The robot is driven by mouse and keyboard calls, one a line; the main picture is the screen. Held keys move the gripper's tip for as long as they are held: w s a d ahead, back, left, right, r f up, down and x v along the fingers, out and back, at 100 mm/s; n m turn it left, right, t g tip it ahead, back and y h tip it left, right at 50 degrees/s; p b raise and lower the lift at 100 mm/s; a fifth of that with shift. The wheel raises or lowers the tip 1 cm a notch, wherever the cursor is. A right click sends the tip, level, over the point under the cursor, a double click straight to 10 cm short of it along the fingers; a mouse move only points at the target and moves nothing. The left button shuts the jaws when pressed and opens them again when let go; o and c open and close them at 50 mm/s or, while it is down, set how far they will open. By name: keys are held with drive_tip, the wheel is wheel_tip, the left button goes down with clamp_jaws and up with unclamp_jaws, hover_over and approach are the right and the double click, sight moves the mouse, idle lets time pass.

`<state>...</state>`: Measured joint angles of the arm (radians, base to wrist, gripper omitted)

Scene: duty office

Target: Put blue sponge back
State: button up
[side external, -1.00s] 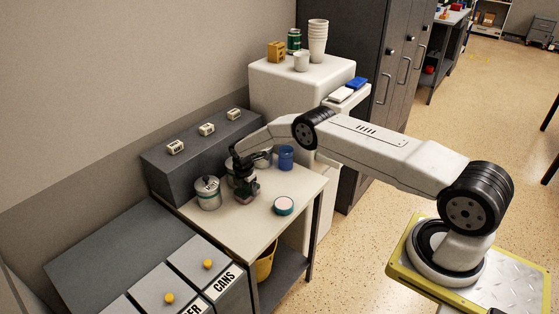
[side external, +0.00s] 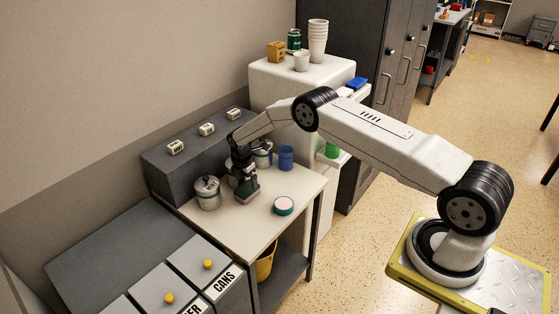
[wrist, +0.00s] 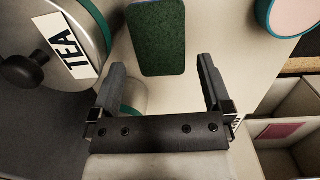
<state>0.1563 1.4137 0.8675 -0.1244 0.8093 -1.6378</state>
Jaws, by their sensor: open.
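My gripper (side external: 241,183) is open and empty above the beige counter (side external: 262,226). A sponge-like block (side external: 246,195) with a dark green top lies on the counter just below the fingertips; its side looks pinkish in the side view. In the wrist view the green pad (wrist: 157,38) lies just beyond my open fingers (wrist: 160,68), with a thin bluish edge at its right; its body colour is hard to tell. A separate blue block (side external: 357,83) rests on the white ledge at the back, partly hidden behind my arm.
A TEA canister (side external: 208,195) stands close left of my gripper; it is large in the wrist view (wrist: 68,40). The counter's front is clear.

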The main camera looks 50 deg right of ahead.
sight(246, 191)
wheel_tip(246, 191, up, 8)
drive_tip(key=shift+s+a, duration=0.2)
drive_tip(key=shift+a, duration=0.2)
idle(0.5)
drive_tip(key=s+a+r+m, duration=0.4)
drive_tip(key=s+r+m, duration=0.15)
drive_tip(key=r, duration=0.25)
drive_tip(key=s+a+r+m, duration=0.2)
drive_tip(key=s+m, duration=0.2)
drive_tip(key=s, duration=0.4)
drive_tip(key=s+a+r+m+t, duration=0.1)
drive_tip(key=s+m, duration=0.3)
drive_tip(key=s, duration=0.5)
drive_tip(key=s+a+r+m+t+y, duration=0.1)
drive_tip(key=s+a+r+m, duration=0.2)
drive_tip(key=s, duration=0.5)
drive_tip(key=shift+s+r+m, duration=0.3)
drive_tip(key=shift+r+m, duration=0.2)
drive_tip(key=shift+m, duration=0.25)
drive_tip(key=shift+a, duration=0.1)
